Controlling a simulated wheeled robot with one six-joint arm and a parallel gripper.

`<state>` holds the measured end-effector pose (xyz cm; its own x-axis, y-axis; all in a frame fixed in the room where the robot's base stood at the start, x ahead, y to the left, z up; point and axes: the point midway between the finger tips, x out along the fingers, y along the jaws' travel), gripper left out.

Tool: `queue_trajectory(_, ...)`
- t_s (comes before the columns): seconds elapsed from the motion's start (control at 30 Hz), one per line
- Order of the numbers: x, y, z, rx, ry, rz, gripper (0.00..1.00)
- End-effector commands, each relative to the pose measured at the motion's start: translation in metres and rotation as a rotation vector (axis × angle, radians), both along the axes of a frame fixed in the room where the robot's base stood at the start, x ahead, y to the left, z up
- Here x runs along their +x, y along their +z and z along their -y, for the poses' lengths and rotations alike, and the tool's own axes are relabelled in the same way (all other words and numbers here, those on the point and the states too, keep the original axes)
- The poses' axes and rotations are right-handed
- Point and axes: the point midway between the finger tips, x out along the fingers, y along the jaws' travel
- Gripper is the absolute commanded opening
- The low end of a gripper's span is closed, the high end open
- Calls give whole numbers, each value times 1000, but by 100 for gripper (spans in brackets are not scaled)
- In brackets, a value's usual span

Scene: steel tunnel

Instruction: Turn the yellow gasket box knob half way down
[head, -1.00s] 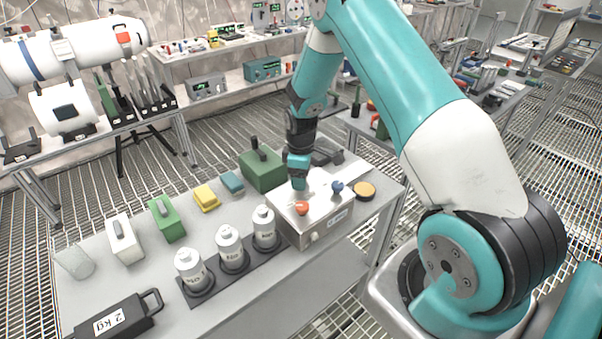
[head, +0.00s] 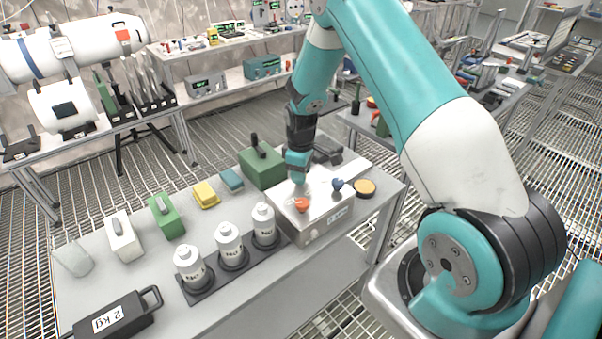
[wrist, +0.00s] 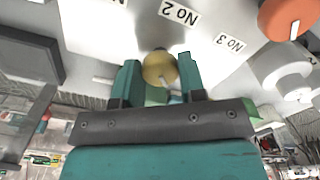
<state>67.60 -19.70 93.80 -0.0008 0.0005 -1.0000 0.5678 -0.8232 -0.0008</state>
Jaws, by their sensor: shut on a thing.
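The steel gasket box (head: 290,229) stands at the right end of the grey table. An orange knob (head: 302,204) and a blue knob (head: 337,185) show on its top. My gripper (head: 298,179) points down over the far left part of the box top and hides the yellow knob in the head view. In the wrist view, the yellow knob (wrist: 157,68) sits between the two teal fingers of my gripper (wrist: 158,76), which is shut on it. A pale pointer mark shows on the knob. The orange knob (wrist: 287,17) also shows at the upper right there, beside the No 3 label.
Close to the box stand a green block with a black handle (head: 262,167), a yellow-topped disc (head: 365,187) and white bottles (head: 264,222) in a dark rack. The table's middle is mostly clear.

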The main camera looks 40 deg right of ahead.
Motion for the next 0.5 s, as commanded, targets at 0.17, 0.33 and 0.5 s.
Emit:
queue_trajectory(0.17,1,-1,0,-1,-147,3,14)
queue_trajectory(0.33,1,0,0,-2,-309,3,14)
queue_trajectory(0.5,1,0,0,-2,-470,5,14)
